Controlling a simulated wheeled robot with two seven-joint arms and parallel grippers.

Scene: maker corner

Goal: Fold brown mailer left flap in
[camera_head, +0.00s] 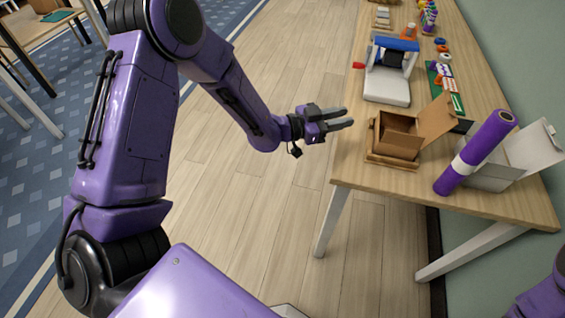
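The brown mailer (400,128) is an open box near the left edge of the wooden table. A large brown flap (437,118) stands up and leans outward on its right side. I cannot clearly make out the left flap. My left gripper (350,117) is in the air to the left of the mailer, beside the table edge. Its two fingers point right towards the mailer and are apart, with nothing between them. It appears not to touch the mailer. My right gripper is not in view; only a purple part of mine shows at the bottom right corner.
A purple roll with a white band (468,160) leans against an open white box (492,179) right of the mailer. A white and blue device (388,87) stands behind the mailer. A green mat (436,72) and small coloured items lie further back. The floor left of the table (300,75) is clear.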

